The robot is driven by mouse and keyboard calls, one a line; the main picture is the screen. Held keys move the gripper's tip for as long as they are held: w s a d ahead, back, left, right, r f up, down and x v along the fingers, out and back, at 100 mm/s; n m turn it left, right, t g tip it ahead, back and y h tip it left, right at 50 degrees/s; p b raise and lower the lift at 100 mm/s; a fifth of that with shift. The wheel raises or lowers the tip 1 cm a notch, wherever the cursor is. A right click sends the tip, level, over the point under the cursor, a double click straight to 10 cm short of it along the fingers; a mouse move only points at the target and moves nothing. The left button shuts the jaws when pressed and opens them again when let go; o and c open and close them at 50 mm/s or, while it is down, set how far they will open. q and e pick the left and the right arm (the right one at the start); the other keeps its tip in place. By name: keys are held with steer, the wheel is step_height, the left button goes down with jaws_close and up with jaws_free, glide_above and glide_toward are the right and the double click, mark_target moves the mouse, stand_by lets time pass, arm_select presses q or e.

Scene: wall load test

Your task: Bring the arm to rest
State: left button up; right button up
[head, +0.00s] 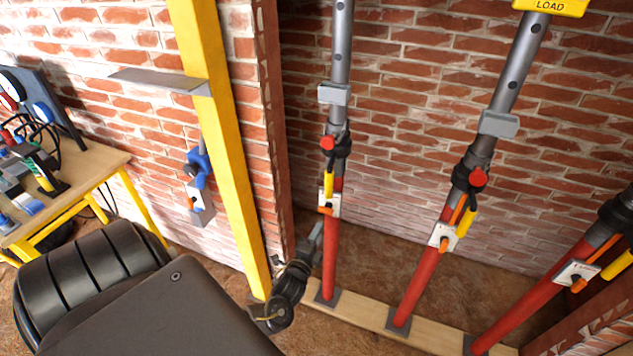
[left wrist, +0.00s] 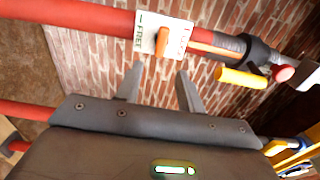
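My left gripper (head: 314,243) is low in the head view, just left of the lower red tube of the left prop (head: 330,250). In the left wrist view the left gripper (left wrist: 158,78) has its two grey fingers apart, with only brick wall showing between them. Beyond the fingertips a red prop (left wrist: 80,14) crosses the view, with a white lever plate (left wrist: 163,36) and an orange lever on it. The plate reads FREE at one end. I cannot tell whether the fingers touch the prop. My right gripper is in neither view.
A middle prop (head: 422,265) and a right prop (head: 530,295) stand on a wooden sole board (head: 370,315) by the brick wall. A yellow post (head: 222,130) carries a grey shelf (head: 160,82). A cluttered workbench (head: 105,165) stands at left.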

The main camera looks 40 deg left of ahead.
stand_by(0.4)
arm_select(q)
steer(key=s+d+f+n+g+h, duration=0.1)
steer(key=s+f+n+g, duration=0.4)
steer(key=f, duration=0.7)
steer(key=s+d+f+n+g+h, duration=0.15)
steer(key=s+f, duration=0.45)
steer(key=f, duration=0.6)
steer(key=s+d+f+n+g+h, duration=0.1)
steer(key=s+d+f+g, duration=0.2)
steer(key=s, duration=0.8)
steer(key=s+d+f+n+g+h, duration=0.1)
steer(key=s+d+f+n+g, duration=0.1)
steer(key=s+f, duration=0.5)
steer(key=s+d+f+n+g+h, duration=0.1)
steer(key=s+d+f+g, duration=0.3)
steer(key=s, duration=1)
steer(key=shift+s+d+f+n, duration=0.3)
steer(key=shift+d+f+n, duration=0.45)
steer(key=shift+d, duration=0.35)
